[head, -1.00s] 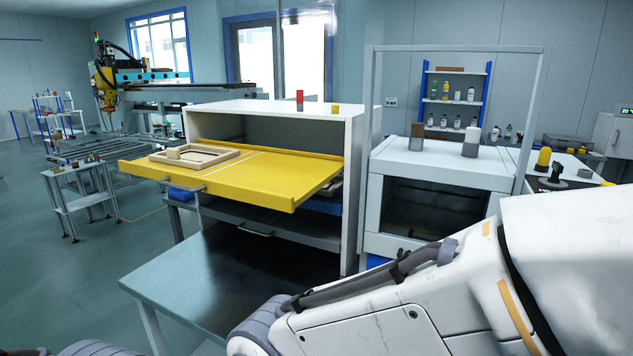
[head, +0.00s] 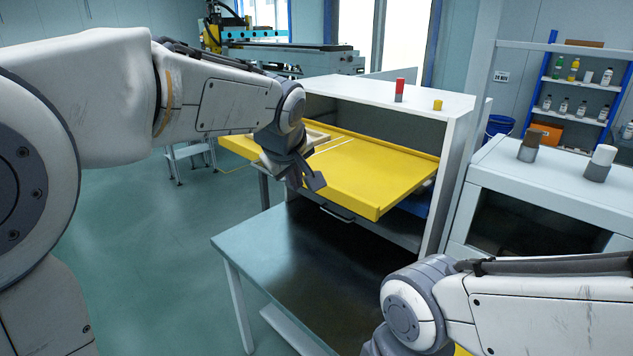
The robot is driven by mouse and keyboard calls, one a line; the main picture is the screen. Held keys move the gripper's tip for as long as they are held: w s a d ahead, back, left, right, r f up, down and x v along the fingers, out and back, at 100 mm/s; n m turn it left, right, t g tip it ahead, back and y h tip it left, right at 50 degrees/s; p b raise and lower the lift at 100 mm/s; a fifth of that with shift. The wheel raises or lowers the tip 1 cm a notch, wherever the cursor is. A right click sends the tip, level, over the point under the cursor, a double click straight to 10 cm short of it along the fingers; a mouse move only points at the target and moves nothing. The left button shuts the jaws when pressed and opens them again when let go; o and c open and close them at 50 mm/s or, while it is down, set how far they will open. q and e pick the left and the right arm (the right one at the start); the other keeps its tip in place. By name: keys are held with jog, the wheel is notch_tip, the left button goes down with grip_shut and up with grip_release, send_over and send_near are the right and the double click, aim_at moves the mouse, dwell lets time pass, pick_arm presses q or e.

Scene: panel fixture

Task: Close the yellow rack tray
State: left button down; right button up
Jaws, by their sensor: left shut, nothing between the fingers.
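The yellow rack tray (head: 372,178) sticks well out of the white cabinet (head: 455,150). It is level and its back part is inside the opening. A light wooden frame (head: 318,137) lies on the tray's left part, partly hidden by my left arm. My left gripper (head: 314,183) is shut and empty, in front of the tray's front edge in the picture. It covers part of that edge and the tray handle is hidden; I cannot tell whether it touches the tray. My right arm shows at the lower right, but its gripper is out of the picture.
A dark-topped table (head: 300,260) stands below and in front of the tray. A white machine (head: 540,205) stands to the right. Floor is free at left.

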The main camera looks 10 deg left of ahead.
pick_arm(q)
jog(key=w+d+f+p, duration=0.2)
jog(key=w+f+p, duration=0.2)
jog(key=w+f, duration=0.3)
jog(key=shift+w+d+f, duration=0.2)
jog(key=shift+w+f, duration=0.2)
jog(key=shift+w, duration=0.45)
jog(key=shift+w, duration=0.15)
